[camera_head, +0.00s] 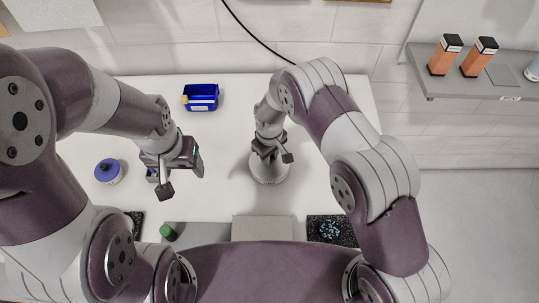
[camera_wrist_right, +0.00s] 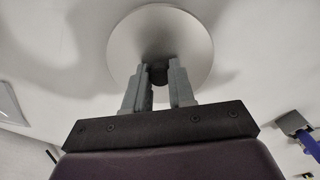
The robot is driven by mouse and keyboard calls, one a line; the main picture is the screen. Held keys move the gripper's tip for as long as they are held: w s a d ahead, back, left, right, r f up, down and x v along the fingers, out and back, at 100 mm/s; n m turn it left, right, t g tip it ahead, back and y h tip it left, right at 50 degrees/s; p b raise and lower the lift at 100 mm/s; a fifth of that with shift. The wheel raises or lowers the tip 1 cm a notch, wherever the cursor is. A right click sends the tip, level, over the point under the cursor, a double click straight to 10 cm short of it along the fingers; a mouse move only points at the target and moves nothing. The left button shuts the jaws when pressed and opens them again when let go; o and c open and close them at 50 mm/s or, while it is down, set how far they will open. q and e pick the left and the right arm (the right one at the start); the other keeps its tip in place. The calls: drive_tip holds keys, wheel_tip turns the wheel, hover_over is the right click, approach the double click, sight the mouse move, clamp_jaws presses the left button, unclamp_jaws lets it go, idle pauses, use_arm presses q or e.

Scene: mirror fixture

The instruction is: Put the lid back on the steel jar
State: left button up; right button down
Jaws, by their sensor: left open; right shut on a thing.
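My right gripper (camera_head: 268,154) is over the middle of the white table. In the right wrist view its two fingers (camera_wrist_right: 158,82) are shut on the dark knob (camera_wrist_right: 157,76) of a round grey steel lid (camera_wrist_right: 160,38). In the head view a round steel shape (camera_head: 268,173) shows directly below this gripper. I cannot tell there how much of it is lid and how much is jar, or whether the lid touches a jar. My left gripper (camera_head: 182,172) is open and empty over the table's left part.
A blue bin (camera_head: 201,97) stands at the back. A white jar with a blue lid (camera_head: 108,171) is at the left. A green-topped item (camera_head: 168,232), a grey box (camera_head: 262,228) and a dark speckled mat (camera_head: 331,230) lie near the front. Bottles (camera_head: 444,56) stand on a right shelf.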

drive_tip(key=shift+c, duration=2)
unclamp_jaws()
drive_tip(key=shift+r+p, duration=2.3)
drive_tip(key=shift+r, duration=1.2)
clamp_jaws()
